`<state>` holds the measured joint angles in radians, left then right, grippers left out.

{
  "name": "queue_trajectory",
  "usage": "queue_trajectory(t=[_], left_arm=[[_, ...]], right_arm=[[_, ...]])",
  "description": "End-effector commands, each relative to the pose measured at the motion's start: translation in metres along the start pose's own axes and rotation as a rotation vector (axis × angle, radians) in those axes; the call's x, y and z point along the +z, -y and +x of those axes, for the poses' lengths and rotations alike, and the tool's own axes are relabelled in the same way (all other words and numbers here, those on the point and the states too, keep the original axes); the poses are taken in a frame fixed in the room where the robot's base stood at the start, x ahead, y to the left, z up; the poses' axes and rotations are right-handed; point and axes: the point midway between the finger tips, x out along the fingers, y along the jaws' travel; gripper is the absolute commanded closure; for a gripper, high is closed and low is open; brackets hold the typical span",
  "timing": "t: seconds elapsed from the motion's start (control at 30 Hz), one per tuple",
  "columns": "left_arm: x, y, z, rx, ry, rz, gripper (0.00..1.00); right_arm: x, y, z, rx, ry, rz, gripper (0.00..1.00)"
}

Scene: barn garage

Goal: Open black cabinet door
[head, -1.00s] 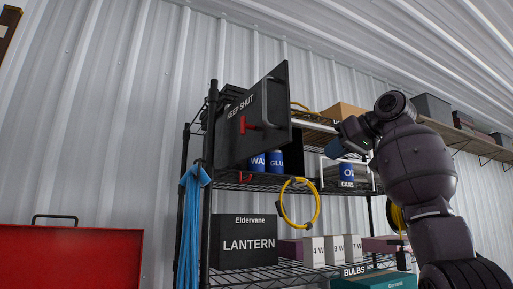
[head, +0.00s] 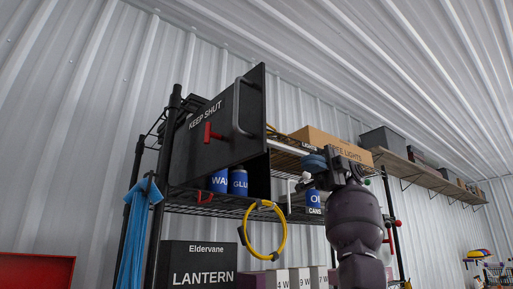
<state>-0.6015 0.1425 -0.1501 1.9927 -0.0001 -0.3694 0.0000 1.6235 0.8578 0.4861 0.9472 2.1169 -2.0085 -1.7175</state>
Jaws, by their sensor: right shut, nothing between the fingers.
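The black cabinet door (head: 222,125), marked KEEP SHUT, stands swung outward on the upper part of the black wire shelf. Its right edge is the nearer one. It carries a grey bar handle (head: 238,108) and a red latch (head: 209,133). Two blue cans, one marked GLU (head: 238,182), show below its lower edge. My right gripper (head: 312,164) is shut and empty, right of the door and apart from it, in front of the shelf near a blue can (head: 313,199). Its fingertips are hard to make out. My left gripper is not in view.
A yellow cable loop (head: 266,250) hangs from the wire shelf (head: 215,208). A blue cloth (head: 137,235) hangs at the left post. A LANTERN box (head: 200,265) is below. A cardboard box (head: 335,145) sits above my right gripper.

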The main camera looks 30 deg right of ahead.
Motion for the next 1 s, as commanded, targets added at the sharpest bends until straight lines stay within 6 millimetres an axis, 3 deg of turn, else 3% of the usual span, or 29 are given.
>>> queue_trajectory(t=[0.2, 0.37, 1.0], left_arm=[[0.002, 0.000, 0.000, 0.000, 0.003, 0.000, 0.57], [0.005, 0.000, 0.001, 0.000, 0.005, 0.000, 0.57], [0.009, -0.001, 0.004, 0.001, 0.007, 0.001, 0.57]], right_arm=[[0.001, 0.001, 0.003, -0.004, 0.003, -0.083, 1.00], [0.001, 0.002, 0.018, -0.006, 0.003, -0.083, 1.00], [0.001, 0.001, 0.122, -0.005, 0.004, -0.080, 1.00]])
